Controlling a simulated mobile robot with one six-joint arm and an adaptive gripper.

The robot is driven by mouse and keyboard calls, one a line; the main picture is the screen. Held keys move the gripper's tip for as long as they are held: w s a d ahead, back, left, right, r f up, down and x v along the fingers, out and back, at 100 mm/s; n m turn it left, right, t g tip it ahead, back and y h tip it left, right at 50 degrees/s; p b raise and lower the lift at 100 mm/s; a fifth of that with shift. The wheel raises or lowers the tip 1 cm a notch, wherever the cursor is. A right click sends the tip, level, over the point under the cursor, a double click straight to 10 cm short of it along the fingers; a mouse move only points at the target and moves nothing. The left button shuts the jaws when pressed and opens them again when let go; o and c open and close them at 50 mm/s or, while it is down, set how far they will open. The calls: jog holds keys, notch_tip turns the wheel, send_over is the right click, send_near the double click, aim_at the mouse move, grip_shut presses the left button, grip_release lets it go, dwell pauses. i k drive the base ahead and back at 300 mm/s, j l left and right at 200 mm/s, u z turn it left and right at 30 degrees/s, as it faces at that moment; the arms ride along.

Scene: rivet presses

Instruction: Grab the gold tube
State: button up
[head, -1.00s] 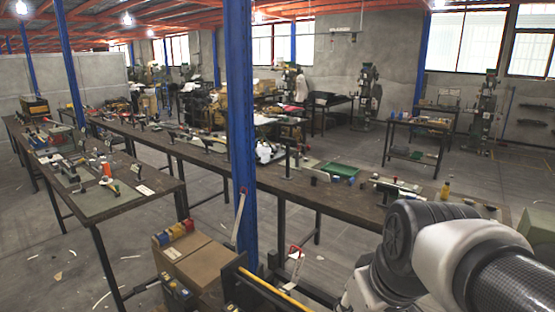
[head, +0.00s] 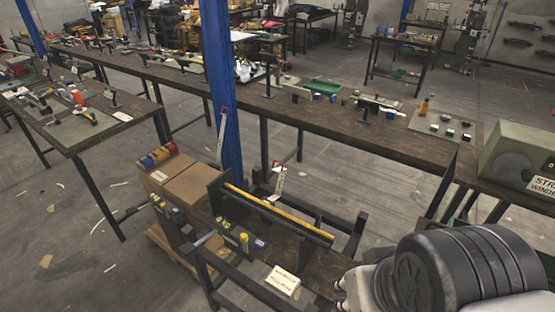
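An upright gold-yellow tube-like piece (head: 424,106) stands on the long dark bench, near its right end, at the back of a grey mat. A smaller yellow upright piece (head: 244,241) stands on the low dark workstation in front. I cannot tell for certain which of these is the gold tube. My gripper is out of view; only a black and white part of my arm shows at the lower right, well in front of the long bench.
A long yellow-edged machine (head: 280,214) sits on the low workstation. A blue post (head: 218,80) rises beside it, with cardboard boxes (head: 172,182) at left. A green-grey machine (head: 520,158) stands at right. Open floor (head: 330,168) lies between workstation and bench.

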aim_at(303, 224)
jog(key=i+j+z, duration=0.1)
jog(key=j, duration=0.2)
jog(key=i+j+z, duration=0.1)
jog(key=j, duration=0.25)
jog(key=i+j, duration=0.2)
jog(key=i+j+z, duration=0.3)
jog(key=i+j, duration=0.15)
